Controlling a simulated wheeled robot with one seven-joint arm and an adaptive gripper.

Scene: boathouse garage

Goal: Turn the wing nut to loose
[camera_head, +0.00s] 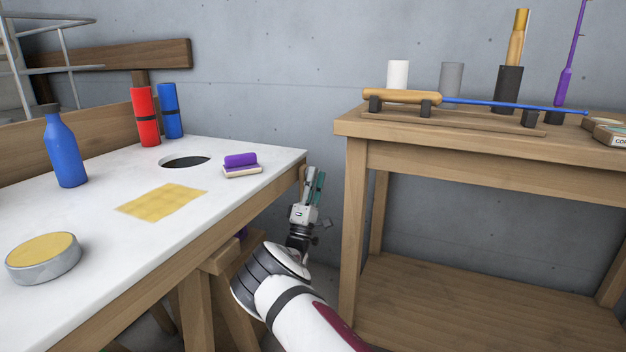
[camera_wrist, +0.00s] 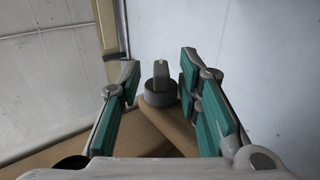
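The wing nut (camera_wrist: 160,85) shows in the wrist view as a dark grey round base with an upright flat wing and a small light mark at its tip. It sits on a wooden piece (camera_wrist: 174,123). My gripper (camera_wrist: 158,82) is open, with one teal-padded finger on each side of the wing nut in the picture. Gaps show on both sides, and I cannot tell how deep the fingers reach around it. In the head view my gripper (camera_head: 315,180) is at the right end of the white-topped table; I cannot make out the wing nut there.
The white-topped table (camera_head: 95,237) holds a blue bottle (camera_head: 65,150), red and blue cylinders, a purple brush (camera_head: 241,165), a yellow cloth (camera_head: 162,201) and a round tin (camera_head: 43,262). A wooden workbench (camera_head: 480,163) with a fishing-rod stand is to the right. A narrow gap separates them.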

